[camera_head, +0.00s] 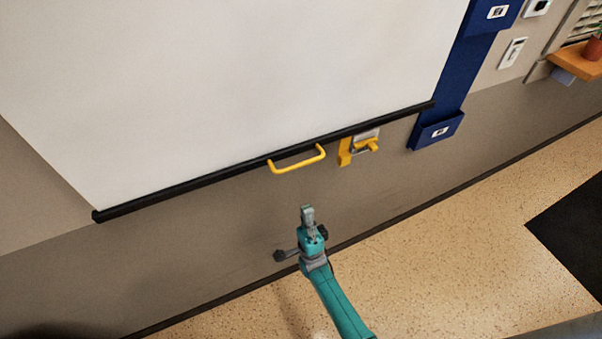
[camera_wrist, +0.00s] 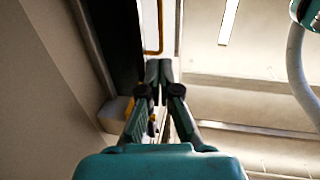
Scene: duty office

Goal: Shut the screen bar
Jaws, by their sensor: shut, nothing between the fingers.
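A white projection screen (camera_head: 230,80) hangs on the wall with a black bar (camera_head: 200,183) along its lower edge. A yellow handle (camera_head: 298,160) hangs from the middle of the bar; part of it shows at the top of the wrist view (camera_wrist: 152,35). A yellow and grey catch (camera_head: 358,148) sits on the wall just right of the handle, below the bar. My gripper (camera_head: 307,208) is below the handle, apart from it. In the wrist view my gripper (camera_wrist: 158,66) has its fingers together, with nothing between them.
A blue hanging wall holder (camera_head: 437,131) is right of the catch. A wooden shelf (camera_head: 575,62) with a plant pot juts out at the far right. A dark mat (camera_head: 575,235) lies on the speckled floor.

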